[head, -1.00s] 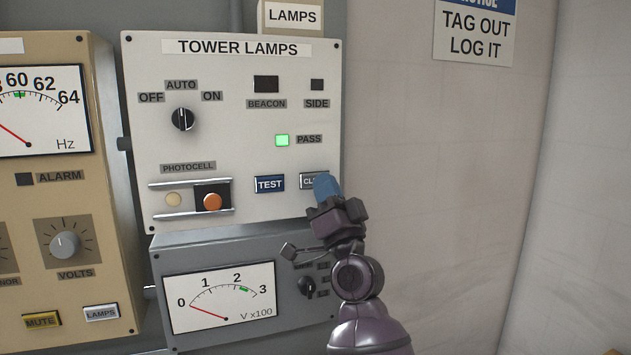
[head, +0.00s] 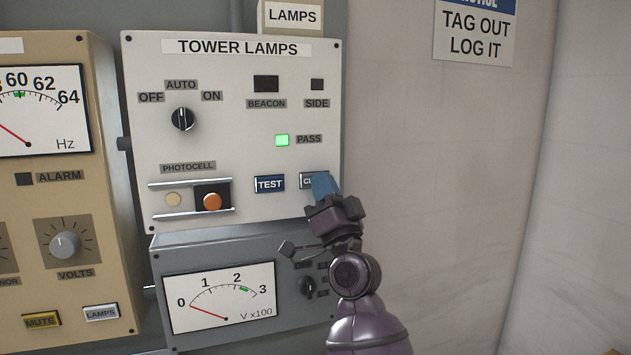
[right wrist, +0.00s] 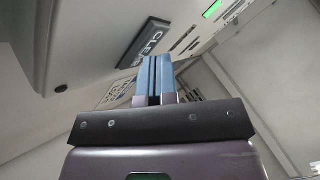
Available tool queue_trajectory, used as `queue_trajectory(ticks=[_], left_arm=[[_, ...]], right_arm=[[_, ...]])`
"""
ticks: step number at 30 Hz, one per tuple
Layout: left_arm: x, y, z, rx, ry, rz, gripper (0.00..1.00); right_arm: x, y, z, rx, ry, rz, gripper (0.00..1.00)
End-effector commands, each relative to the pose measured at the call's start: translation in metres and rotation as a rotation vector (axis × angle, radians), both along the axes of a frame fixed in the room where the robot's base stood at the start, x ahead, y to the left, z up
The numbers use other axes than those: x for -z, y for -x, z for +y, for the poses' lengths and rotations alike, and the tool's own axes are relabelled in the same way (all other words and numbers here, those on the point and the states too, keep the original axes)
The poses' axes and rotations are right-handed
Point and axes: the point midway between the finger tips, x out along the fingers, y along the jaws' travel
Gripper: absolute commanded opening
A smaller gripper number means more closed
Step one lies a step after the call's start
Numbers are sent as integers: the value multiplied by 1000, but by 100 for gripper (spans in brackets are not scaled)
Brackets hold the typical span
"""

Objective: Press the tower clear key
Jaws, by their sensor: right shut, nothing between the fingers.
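The tower lamps panel (head: 230,130) is a white plate with a grey clear key (head: 306,181) at its lower right, partly hidden by my fingers. In the right wrist view the clear key (right wrist: 146,43) shows its lettering just beyond my fingertips. My right gripper (head: 324,184) is shut and empty, its blue fingertips over the right part of the key in the head view. In the right wrist view the fingertips (right wrist: 154,60) lie close below the key; I cannot tell whether they touch it. My left gripper is not in view.
The blue test key (head: 269,184) sits just left of the clear key. A green pass lamp (head: 282,140) is lit above. A grey voltmeter panel (head: 222,297) is below and a tan panel (head: 70,200) stands at left. Bare wall (head: 430,170) lies to the right.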

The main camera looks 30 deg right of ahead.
Motion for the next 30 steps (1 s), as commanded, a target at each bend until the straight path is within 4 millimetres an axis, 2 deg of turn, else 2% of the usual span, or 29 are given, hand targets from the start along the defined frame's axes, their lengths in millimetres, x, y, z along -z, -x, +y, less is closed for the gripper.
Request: queue_trajectory(ticks=[19, 30], left_arm=[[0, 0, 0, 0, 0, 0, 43], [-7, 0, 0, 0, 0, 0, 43]], right_arm=[[0, -2, -1, 0, 0, 0, 0], [0, 11, 3, -1, -1, 0, 0]])
